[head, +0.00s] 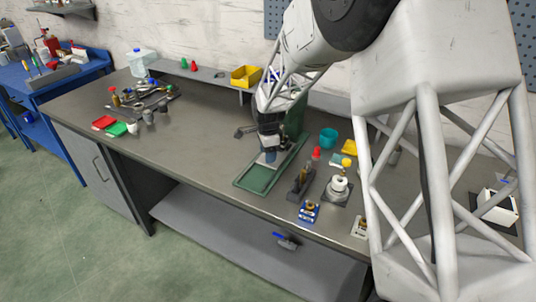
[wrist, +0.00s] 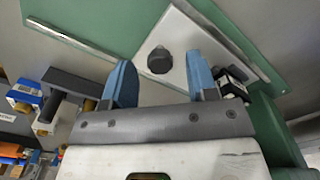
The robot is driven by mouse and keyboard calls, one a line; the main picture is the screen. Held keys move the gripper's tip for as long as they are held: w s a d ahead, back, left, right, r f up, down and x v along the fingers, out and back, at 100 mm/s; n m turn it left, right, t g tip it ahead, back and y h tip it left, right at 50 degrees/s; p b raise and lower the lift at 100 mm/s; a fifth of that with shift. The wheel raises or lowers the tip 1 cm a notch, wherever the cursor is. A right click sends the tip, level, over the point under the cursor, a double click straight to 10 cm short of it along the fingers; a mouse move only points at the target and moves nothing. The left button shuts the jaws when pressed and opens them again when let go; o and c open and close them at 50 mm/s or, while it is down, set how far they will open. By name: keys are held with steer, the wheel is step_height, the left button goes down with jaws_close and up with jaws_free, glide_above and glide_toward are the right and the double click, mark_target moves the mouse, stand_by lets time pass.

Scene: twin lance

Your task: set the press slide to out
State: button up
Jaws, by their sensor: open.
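The green press (head: 293,122) stands on the workbench with its green base (head: 256,181) reaching toward the front edge. The press slide appears as a pale plate with a dark round knob (wrist: 160,60) in the wrist view, lying over the green bed between metal rails. My gripper (head: 270,155) is low over the press base in the head view. In the wrist view my gripper (wrist: 159,64) is open, its blue fingers on either side of the knob. I cannot tell whether they touch it. The gripper and arm hide part of the slide in the head view.
Right of the press stand a dark block fixture (head: 301,184), a blue-based part (head: 309,211), a pale round fixture (head: 338,187) and a teal cup (head: 328,137). A yellow bin (head: 245,76) is behind.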

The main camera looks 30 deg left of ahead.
steer(key=shift+f, duration=0.45)
jaws_close()
steer(key=shift+s, duration=6.75)
jaws_free()
steer(key=shift+r, duration=0.1)
step_height(320, 180, up, 8)
